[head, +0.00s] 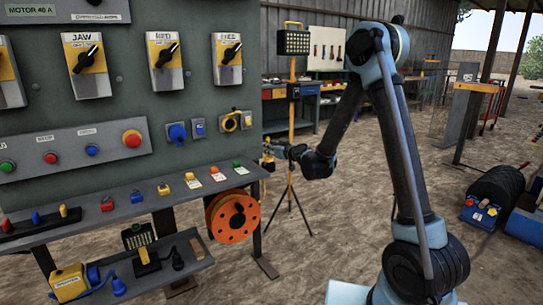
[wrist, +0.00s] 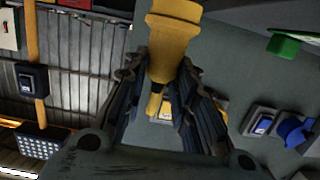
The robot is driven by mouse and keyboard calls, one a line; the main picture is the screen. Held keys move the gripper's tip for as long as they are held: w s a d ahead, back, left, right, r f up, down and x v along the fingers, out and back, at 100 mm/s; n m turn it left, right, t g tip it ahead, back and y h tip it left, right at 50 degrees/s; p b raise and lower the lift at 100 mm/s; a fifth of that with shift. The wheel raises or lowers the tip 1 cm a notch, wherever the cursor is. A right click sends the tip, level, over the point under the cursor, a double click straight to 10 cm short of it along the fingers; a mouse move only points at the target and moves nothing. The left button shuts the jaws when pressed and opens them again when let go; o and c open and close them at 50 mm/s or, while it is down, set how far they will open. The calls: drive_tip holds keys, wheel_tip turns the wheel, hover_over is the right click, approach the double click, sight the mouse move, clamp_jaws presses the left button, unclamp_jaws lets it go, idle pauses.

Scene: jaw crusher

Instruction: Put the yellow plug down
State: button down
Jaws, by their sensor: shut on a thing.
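The yellow plug (wrist: 172,38) is between the fingers of my gripper (wrist: 163,85) in the wrist view; the gripper is shut on it. In the head view my gripper (head: 278,150) is just right of the grey panel's edge, in the air, with a small yellow part of the plug (head: 268,164) showing at its tip. A yellow socket (head: 230,122) is on the panel to the left of the gripper. The narrow shelf (head: 125,206) below the panel is left of and lower than the gripper.
The shelf bears several coloured padlocks, including a green one (head: 237,165), and tags. An orange cable reel (head: 232,216) hangs below its right end. A blue plug (head: 177,133) is on the panel beside a blue socket (head: 198,127). A lamp stand (head: 292,105) stands behind my gripper.

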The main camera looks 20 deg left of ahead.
drive_tip(key=shift+f, duration=1.4)
drive_tip(key=c, duration=1.3)
unclamp_jaws()
drive_tip(key=v, duration=1.2)
drive_tip(key=shift+d, duration=0.1)
